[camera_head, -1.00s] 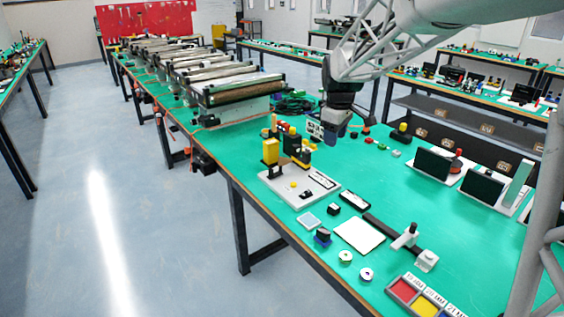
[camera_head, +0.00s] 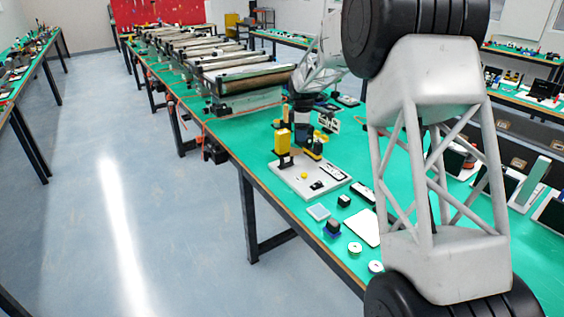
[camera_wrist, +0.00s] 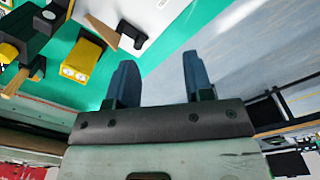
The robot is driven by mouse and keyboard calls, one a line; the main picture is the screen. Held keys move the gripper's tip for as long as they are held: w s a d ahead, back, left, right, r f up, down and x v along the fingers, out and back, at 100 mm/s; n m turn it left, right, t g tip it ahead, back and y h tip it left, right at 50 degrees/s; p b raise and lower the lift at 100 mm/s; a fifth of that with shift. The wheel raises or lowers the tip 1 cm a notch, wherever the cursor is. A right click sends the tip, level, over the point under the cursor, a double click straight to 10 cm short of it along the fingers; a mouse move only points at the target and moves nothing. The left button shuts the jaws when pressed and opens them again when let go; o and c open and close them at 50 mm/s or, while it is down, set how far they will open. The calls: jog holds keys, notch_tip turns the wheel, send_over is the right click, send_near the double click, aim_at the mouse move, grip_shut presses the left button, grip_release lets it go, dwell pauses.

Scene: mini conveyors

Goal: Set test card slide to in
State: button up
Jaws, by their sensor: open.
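I cannot make out for certain which part is the test card slide. In the wrist view a yellow block with two round faces (camera_wrist: 86,58) and part of a white plate (camera_wrist: 150,15) lie at the upper left. My gripper (camera_wrist: 157,72) is open, with nothing between its blue fingers. In the head view my wrist is just behind the yellow blocks; the fingertips are not clear there.
A row of roller conveyors (camera_head: 240,80) stands behind the station. My arm hides much of the table's right side. The floor left of the table is clear.

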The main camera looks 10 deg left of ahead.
aim_at(282, 160)
jog(key=w+a+f+n, duration=0.1)
jog(key=w+a+f, duration=0.1)
jog(key=a+f, duration=0.1)
jog(key=w+a+f+n, duration=0.1)
jog(key=w+a+f, duration=0.1)
jog(key=f, duration=0.1)
jog(key=w+a+f+n, duration=0.1)
jog(key=w+a+f, duration=0.1)
jog(key=a+f, duration=0.1)
jog(key=shift+w+a+f, duration=0.25)
jog(key=shift+a+f, duration=0.1)
jog(key=shift+f, duration=0.15)
jog(key=shift+f, duration=0.15)
jog(key=shift+f, duration=3.8)
grip_shut()
